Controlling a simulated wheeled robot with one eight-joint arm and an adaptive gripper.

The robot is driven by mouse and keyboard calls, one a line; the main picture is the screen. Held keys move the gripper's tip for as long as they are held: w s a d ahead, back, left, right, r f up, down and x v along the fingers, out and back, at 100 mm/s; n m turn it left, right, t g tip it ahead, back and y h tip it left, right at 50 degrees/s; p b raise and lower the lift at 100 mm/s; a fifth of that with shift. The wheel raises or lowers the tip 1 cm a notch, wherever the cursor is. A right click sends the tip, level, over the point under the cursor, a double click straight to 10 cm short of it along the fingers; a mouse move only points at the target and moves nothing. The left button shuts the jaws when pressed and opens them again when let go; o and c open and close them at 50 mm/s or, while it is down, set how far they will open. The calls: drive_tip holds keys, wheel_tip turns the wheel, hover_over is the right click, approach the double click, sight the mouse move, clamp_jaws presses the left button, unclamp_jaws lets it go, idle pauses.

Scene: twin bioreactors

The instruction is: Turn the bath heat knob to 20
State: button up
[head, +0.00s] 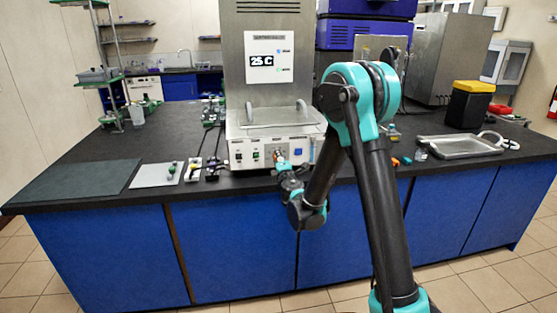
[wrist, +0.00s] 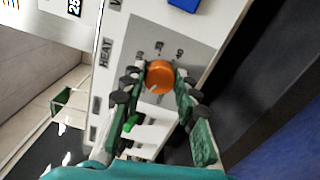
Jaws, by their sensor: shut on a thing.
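The orange bath heat knob (wrist: 160,76) is on a grey panel plate in the wrist view, with small scale marks, one reading 40, printed around it. The word HEAT stands to its left. A small pale line shows near the knob's lower edge; the setting is hard to read. My gripper (wrist: 159,80) has its two green-padded fingers on either side of the knob, shut on it. In the head view my gripper (head: 279,158) reaches the front panel of the white bath (head: 243,143). The display (head: 261,61) above the bath reads 25 C.
A blue switch (head: 298,152) sits right of the knob on the panel. Left of the bath lie a light plate with a green knob (head: 172,168) and small connectors. A metal tray (head: 458,146) lies to the right. A dark mat (head: 78,180) covers the left counter.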

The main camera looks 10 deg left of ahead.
idle(0.3)
drive_tip(key=o, duration=1.2)
drive_tip(key=shift+c, duration=0.2)
drive_tip(key=shift+s, duration=0.1)
drive_tip(key=v, duration=0.7)
drive_tip(key=shift+s, duration=0.2)
drive_tip(key=shift+d, duration=0.1)
